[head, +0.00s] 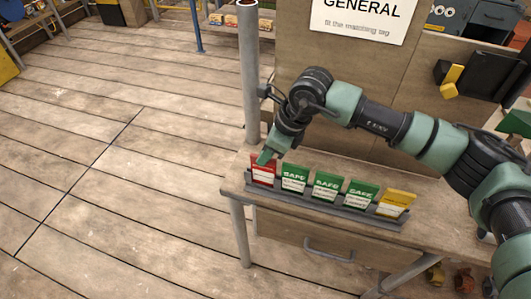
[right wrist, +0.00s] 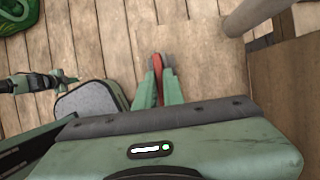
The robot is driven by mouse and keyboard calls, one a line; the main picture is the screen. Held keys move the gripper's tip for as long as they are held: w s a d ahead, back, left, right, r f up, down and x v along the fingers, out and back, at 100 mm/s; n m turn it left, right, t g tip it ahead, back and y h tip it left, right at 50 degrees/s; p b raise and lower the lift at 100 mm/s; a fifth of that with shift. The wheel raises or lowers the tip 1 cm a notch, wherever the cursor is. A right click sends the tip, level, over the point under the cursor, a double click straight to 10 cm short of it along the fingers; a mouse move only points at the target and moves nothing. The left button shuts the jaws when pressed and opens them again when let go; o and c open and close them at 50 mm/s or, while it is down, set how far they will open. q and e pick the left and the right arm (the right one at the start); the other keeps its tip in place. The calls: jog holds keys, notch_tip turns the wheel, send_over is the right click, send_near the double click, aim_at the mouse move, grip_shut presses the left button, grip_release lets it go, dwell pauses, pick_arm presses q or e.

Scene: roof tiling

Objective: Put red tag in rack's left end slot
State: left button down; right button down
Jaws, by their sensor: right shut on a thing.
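The red tag (head: 262,174) stands at the left end of the grey rack (head: 315,203) on the bench in the head view. My right gripper (head: 267,158) is at its top edge, shut on it. In the right wrist view the red tag (right wrist: 167,84) shows as a thin edge between the two green fingers (right wrist: 164,76). Its lower edge is hidden behind the rack's front, so I cannot tell whether it is fully seated. My left gripper (right wrist: 66,77) seems to show small at the left of the right wrist view; its jaws are unclear.
Several green tags (head: 326,186) and a yellow tag (head: 396,204) stand in the rack right of the red one. A grey post (head: 251,80) and a board with a GENERAL sign (head: 358,18) rise behind. The bench (head: 230,187) ends just left of the rack; open floor lies beyond.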

jog(key=c, duration=1.5)
grip_release()
jog(key=shift+o, duration=0.2)
jog(key=w+b+v, duration=0.1)
jog(key=v, duration=0.6)
jog(key=shift+s+r, duration=0.4)
jog(key=shift+s, duration=0.15)
jog(key=shift+s+d, duration=0.1)
